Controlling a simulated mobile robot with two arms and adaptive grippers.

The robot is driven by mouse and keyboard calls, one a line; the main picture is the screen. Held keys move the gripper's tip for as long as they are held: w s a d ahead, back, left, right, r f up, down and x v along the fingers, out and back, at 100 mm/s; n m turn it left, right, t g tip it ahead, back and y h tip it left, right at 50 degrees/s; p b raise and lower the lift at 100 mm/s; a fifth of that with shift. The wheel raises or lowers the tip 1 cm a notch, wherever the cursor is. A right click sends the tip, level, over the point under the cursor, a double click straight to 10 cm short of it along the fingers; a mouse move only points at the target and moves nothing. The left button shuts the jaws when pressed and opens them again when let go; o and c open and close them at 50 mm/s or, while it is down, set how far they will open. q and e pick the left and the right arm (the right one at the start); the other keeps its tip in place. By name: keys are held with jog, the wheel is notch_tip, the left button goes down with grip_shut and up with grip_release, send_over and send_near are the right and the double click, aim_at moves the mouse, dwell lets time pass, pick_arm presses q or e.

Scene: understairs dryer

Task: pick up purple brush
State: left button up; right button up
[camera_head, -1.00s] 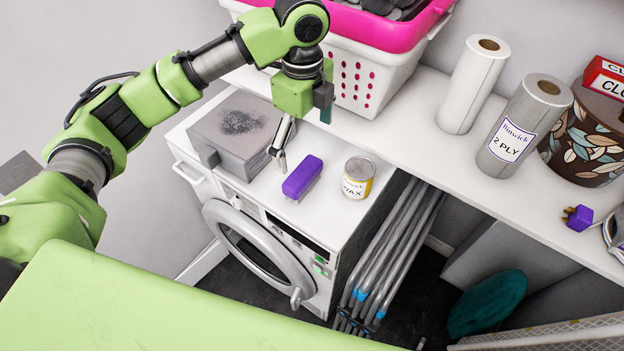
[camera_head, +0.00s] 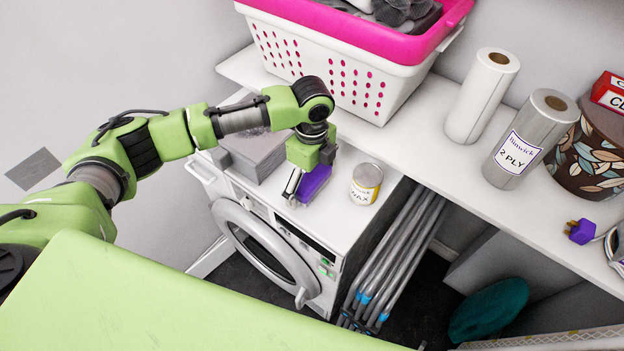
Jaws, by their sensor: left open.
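The purple brush (camera_head: 316,183) lies on top of the white dryer (camera_head: 338,219), near its front edge. My left gripper (camera_head: 293,192) is right over the brush's left side, fingers pointing down, and hides part of it. The gripper is open. I cannot tell whether a finger touches the brush. My right gripper is not in view.
A wax tin (camera_head: 365,184) stands just right of the brush. A grey box (camera_head: 257,150) is behind the gripper on the left. A white shelf (camera_head: 415,135) above carries a pink-and-white laundry basket (camera_head: 345,75) and paper rolls (camera_head: 481,95).

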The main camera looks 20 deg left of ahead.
pick_arm(q)
jog(key=c, duration=1.2)
jog(key=shift+c, duration=0.3)
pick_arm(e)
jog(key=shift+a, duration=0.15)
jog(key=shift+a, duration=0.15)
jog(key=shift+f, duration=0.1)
